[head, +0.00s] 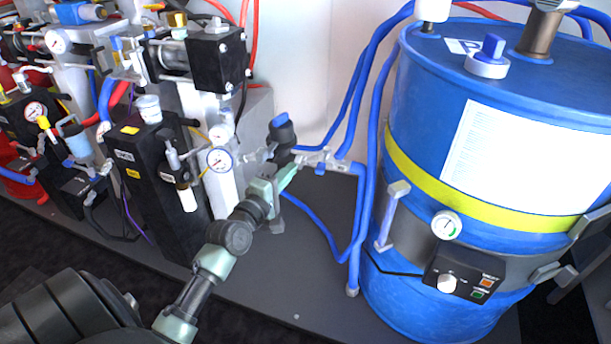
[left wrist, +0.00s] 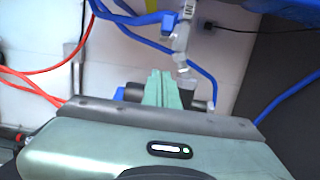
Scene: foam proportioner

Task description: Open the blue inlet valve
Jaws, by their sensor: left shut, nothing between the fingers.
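A metal pipe fitting (head: 325,161) with a small blue part on it joins the blue hoses between the pump unit and the drum. It also shows in the left wrist view (left wrist: 183,42), above the fingertips. I cannot tell how its valve is set. My left gripper (head: 291,174) is shut and empty, with its pale green fingers just left of the fitting. In the left wrist view the closed fingers (left wrist: 161,90) point toward the fitting; contact cannot be told. A dark cylinder with a blue cap (head: 280,120) stands just behind the gripper. My right gripper is not in view.
A large blue drum (head: 415,110) with a yellow band and control box stands at the right. Pump units with gauges (head: 219,159) and hoses crowd the left. Blue hoses (head: 360,210) run beside the drum. The dark platform (head: 290,285) in front is clear.

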